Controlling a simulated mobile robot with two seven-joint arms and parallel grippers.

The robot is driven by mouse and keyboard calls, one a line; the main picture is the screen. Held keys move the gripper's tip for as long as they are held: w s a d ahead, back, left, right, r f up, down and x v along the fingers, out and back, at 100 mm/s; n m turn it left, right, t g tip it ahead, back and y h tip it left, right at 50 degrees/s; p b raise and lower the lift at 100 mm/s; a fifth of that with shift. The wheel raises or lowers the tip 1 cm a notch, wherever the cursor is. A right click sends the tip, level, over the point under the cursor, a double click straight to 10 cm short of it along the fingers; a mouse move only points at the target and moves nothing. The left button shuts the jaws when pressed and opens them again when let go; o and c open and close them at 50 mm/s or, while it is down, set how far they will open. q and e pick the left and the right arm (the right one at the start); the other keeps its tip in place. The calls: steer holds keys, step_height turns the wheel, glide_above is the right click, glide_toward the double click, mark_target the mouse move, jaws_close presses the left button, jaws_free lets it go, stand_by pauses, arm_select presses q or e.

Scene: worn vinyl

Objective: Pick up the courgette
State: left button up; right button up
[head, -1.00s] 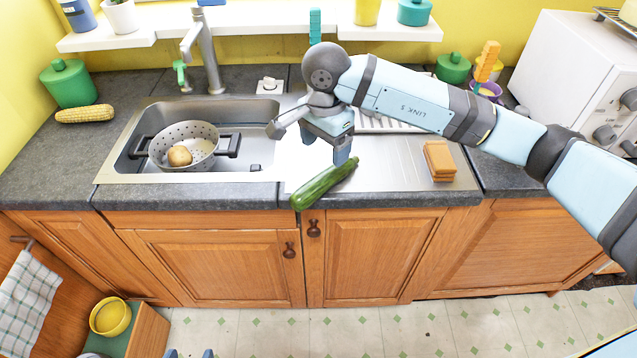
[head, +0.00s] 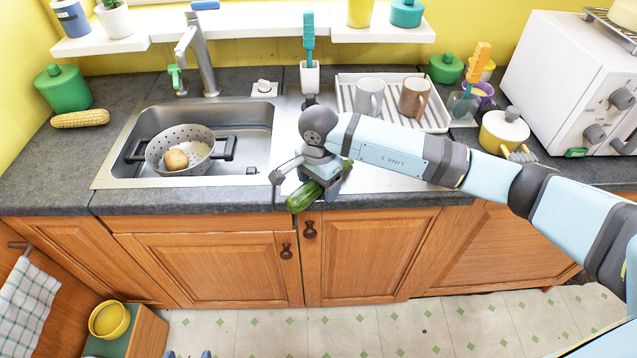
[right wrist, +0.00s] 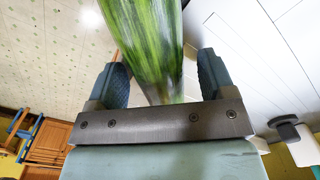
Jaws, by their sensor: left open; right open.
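The dark green courgette (head: 301,202) lies on the steel drainer at the counter's front edge, its near end over the edge. My right gripper (head: 322,195) is down over its middle, partly hiding it. In the right wrist view the courgette (right wrist: 150,40) lies between the two spread fingers of the right gripper (right wrist: 162,82), with a visible gap at the left finger. That gripper is open. Only the fingertips of my left gripper (head: 188,354) show at the bottom edge of the head view, apart and empty.
The sink on the left holds a grey colander (head: 203,151) with a potato (head: 176,160) in it. A rack with two mugs (head: 369,97) stands behind my right arm. A yellow pot (head: 503,132) is beside the white oven (head: 560,80).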

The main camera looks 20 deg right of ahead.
steer(key=c, duration=1)
steer(key=shift+c, duration=0.6)
steer(key=shift+r, duration=0.1)
